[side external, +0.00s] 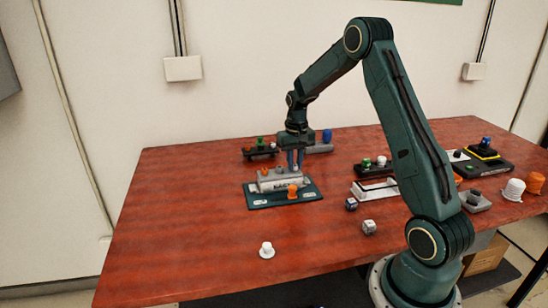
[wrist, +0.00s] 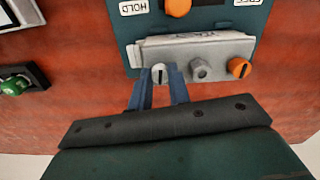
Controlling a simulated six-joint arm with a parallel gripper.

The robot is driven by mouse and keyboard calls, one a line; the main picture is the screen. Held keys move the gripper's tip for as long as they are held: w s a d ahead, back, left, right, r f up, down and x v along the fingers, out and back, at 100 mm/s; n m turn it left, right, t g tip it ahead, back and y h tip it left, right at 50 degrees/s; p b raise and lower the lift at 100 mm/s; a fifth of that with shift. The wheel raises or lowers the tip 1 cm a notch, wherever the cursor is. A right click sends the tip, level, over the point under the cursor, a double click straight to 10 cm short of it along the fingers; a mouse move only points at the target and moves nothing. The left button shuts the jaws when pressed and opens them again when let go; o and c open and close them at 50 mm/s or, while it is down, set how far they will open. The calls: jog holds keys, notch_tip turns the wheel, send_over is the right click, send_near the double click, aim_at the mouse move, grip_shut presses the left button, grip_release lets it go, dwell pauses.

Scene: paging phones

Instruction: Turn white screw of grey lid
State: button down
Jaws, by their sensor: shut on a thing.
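The grey lid (wrist: 198,50) lies on a dark teal board (wrist: 258,38); it also shows in the side external view (side external: 270,182). The white screw (wrist: 159,76), with a dark slot, sits at the left of the lid's near edge in the wrist view. A grey screw (wrist: 200,70) and an orange screw (wrist: 238,68) stand to its right. My gripper (wrist: 159,70) has its two blue fingers shut on the white screw, one on each side. In the side external view my gripper (side external: 295,163) points down at the lid, and the fingers hide the white screw there.
An orange knob (side external: 292,191) stands on the board's front part. A dark block with green and orange knobs (side external: 260,150) and a grey block with a blue knob (side external: 322,145) are behind. The table's left side is clear.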

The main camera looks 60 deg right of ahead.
aim_at(295, 165)
jog(key=shift+n, duration=0.8)
jog(key=c, duration=1.3)
grip_release()
jog(key=shift+r, duration=0.15)
notch_tip(295, 165, up, 14)
jog(key=shift+f, duration=0.25)
